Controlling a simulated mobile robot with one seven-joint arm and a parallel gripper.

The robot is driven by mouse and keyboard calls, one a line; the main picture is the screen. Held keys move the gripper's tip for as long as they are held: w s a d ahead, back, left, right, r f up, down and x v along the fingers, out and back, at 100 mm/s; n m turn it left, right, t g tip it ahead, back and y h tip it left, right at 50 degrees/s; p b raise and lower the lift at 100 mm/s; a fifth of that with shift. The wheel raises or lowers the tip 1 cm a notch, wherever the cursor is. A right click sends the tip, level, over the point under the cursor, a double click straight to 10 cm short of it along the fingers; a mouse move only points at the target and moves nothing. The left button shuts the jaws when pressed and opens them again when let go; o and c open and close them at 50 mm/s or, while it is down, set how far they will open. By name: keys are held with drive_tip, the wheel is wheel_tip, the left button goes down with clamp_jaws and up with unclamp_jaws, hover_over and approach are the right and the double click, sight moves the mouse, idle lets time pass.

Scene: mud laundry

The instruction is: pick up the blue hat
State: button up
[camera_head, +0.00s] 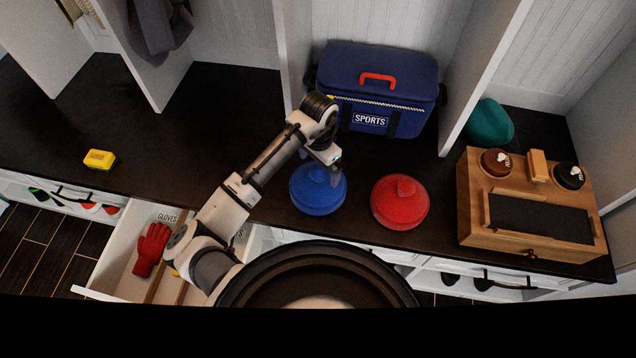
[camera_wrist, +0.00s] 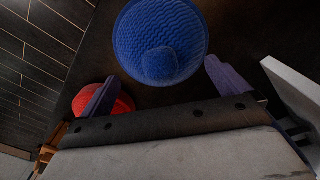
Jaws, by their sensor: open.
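The blue hat (camera_head: 319,192) is a round knitted hat with a folded-over top. It lies on the dark counter in front of the sports bag, left of a red hat (camera_head: 400,202). In the wrist view the blue hat (camera_wrist: 160,42) fills the upper middle, beyond the fingers. My gripper (camera_head: 335,172) is just above the hat's upper right edge in the head view. Its two purple fingers stand wide apart in the wrist view (camera_wrist: 165,85), with nothing between them held. Whether a finger touches the hat I cannot tell. The red hat (camera_wrist: 104,100) shows partly behind the left finger.
A blue sports bag (camera_head: 372,85) stands behind the hats. A wooden shoe-care box (camera_head: 480,200) and a teal item (camera_head: 490,122) are at the right. A yellow object (camera_head: 100,159) sits on the left counter. An open drawer (camera_head: 118,262) holds a red glove (camera_head: 152,248).

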wheel_tip(320, 180, down, 4)
drive_tip(key=shift+a+f+p, duration=0.1)
drive_tip(key=shift+p, duration=0.2)
drive_tip(key=c, duration=1.3)
